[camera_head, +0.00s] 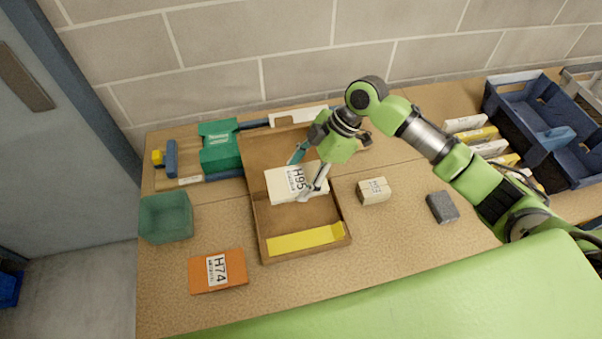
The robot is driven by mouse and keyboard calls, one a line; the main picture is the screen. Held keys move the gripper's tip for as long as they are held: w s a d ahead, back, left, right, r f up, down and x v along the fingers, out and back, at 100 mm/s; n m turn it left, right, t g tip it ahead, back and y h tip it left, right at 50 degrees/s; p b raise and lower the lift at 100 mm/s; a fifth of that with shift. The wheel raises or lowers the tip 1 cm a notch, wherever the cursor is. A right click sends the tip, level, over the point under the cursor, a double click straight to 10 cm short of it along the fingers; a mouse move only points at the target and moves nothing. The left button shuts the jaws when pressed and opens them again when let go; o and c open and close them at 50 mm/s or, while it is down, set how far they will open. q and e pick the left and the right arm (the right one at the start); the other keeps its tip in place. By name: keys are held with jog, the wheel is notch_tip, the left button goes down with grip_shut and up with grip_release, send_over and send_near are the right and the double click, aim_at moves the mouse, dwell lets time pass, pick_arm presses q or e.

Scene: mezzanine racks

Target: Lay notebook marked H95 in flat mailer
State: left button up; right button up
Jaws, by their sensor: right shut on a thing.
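The cream notebook marked H95 (283,185) is at the middle of a shallow open brown box (256,215), which looks like the flat mailer. My right gripper (303,178) reaches in from the right and is shut on the notebook near its right side. The notebook lies roughly level within the box's outline. I cannot tell whether it touches the bottom. The gripper's fingers hide part of the notebook's right edge. My left gripper is not in view.
A yellow strip (305,239) lies at the box's near end. An orange H74 block (217,271), a green bin (166,217), a small cream block (374,190) and a dark grey block (442,207) stand around it. Blue crates (520,124) are at the right.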

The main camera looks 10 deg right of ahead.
notch_tip(320, 180, down, 4)
jog(key=b, duration=0.3)
notch_tip(320, 180, down, 7)
jog(key=b, duration=0.4)
jog(key=shift+f, duration=0.15)
jog(key=shift+f+b, duration=1.15)
jog(key=shift+f, duration=0.7)
jog(key=o, duration=1.2)
jog(key=shift+o, duration=0.5)
